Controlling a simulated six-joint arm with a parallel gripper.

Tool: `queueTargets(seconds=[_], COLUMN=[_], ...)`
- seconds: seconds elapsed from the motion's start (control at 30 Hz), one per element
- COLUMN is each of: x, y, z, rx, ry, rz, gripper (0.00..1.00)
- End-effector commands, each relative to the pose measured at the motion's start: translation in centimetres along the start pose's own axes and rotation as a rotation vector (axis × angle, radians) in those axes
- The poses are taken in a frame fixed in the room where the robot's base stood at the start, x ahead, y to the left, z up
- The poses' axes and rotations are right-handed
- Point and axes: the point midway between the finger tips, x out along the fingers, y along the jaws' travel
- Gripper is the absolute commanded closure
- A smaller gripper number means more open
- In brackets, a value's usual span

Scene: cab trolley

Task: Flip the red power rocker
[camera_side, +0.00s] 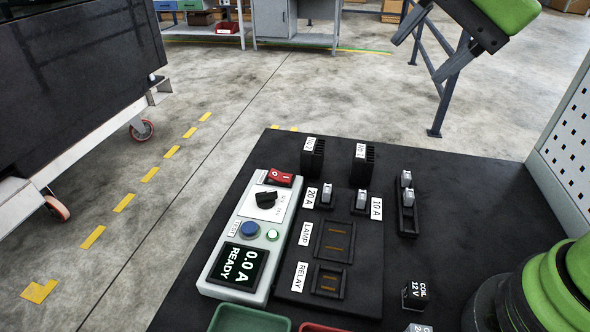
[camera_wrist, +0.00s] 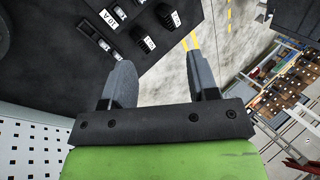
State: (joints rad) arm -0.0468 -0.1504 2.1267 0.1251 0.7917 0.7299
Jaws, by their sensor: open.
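The red power rocker (camera_side: 280,178) sits at the top end of the pale control panel (camera_side: 223,228). Its face carries "O" and "I" marks. A black rotary knob (camera_side: 266,197) is just below it on the same panel, and the display (camera_side: 238,266) reads "0.0 A READY". My gripper (camera_side: 417,60) is at the upper right of the side view, raised and well apart from the rocker. In the wrist view my gripper (camera_wrist: 160,65) is open, with nothing between its two grey fingers. The rocker does not show in the wrist view.
Black fuse blocks (camera_side: 312,157) and a relay and lamp board (camera_side: 332,245) stand right of the panel. A coil block (camera_side: 413,295) is near the front. Green (camera_side: 248,318) and red bins sit at the front edge. A perforated board (camera_side: 570,140) rises at the right.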

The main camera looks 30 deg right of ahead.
Motion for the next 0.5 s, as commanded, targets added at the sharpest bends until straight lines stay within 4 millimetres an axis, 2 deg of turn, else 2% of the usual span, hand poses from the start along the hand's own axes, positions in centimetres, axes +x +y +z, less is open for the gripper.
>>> queueTargets(seconds=[0.03,0.2,0.4,0.5], x=[1.9,8.4,16.9,20.2], y=[-1.1,-3.8,-4.7,-4.4], z=[-0.5,-1.9,-2.6,-2.7], rx=[0.111,0.509,0.949,1.113], ry=[-0.017,-0.044,-0.036,-0.023], rz=[0.025,0.088,0.171,0.202], gripper=[0.46,0.46,0.46,0.46])
